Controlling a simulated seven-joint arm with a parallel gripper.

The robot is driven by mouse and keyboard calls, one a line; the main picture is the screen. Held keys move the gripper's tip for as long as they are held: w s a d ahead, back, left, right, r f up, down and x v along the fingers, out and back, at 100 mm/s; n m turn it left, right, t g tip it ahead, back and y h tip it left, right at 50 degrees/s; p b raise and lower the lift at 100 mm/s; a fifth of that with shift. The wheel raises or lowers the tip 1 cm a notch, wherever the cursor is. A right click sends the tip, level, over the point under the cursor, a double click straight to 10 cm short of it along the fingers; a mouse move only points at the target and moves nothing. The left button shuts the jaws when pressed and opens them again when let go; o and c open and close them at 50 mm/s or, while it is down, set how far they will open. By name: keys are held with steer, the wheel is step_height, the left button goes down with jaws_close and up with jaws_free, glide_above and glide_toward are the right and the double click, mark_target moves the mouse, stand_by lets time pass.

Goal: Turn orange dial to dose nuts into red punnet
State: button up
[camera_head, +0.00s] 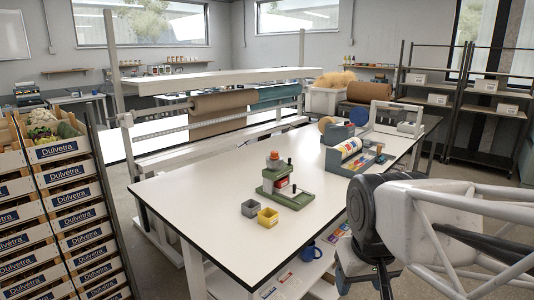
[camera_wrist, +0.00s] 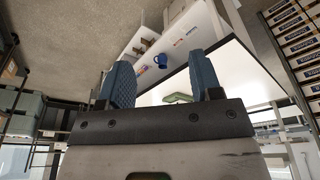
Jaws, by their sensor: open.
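A green dispenser (camera_head: 282,186) stands on the white table, with an orange-red round part (camera_head: 273,156) on top that looks like the dial. A small red patch shows at its middle; I cannot tell whether this is the red punnet or a label. My gripper is right of the table, away from the dispenser.
The white table (camera_head: 215,195) is clear at its left. A tape machine (camera_head: 352,153) stands behind right. A blue mug (camera_head: 311,251) sits on the lower shelf and shows in the wrist view (camera_wrist: 160,61). Stacked crates (camera_head: 75,195) stand left. Paper rolls (camera_head: 222,112) hang behind.

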steer(key=w+a+r+n, duration=0.15)
steer(key=w+r, duration=0.25)
steer(key=w, duration=0.7)
steer(key=w+a+r+n+g, duration=0.15)
steer(key=w+r, duration=0.25)
steer(key=w, duration=0.8)
steer(key=w+r+n, duration=0.2)
steer(key=w+r, duration=0.3)
steer(key=w, duration=0.6)
steer(key=n+g, duration=0.1)
steer(key=n, duration=0.5)
glide_above(275, 152)
steer(key=s, duration=0.1)
step_height(275, 152, down, 6)
steer(key=shift+f, duration=0.1)
steer(key=shift+w+a+f, duration=0.1)
steer(key=shift+w+f, duration=0.15)
steer(key=shift+w, duration=0.35)
steer(key=shift+f, duration=0.1)
steer(key=shift+f, duration=3.8)
steer(key=c, duration=0.9)
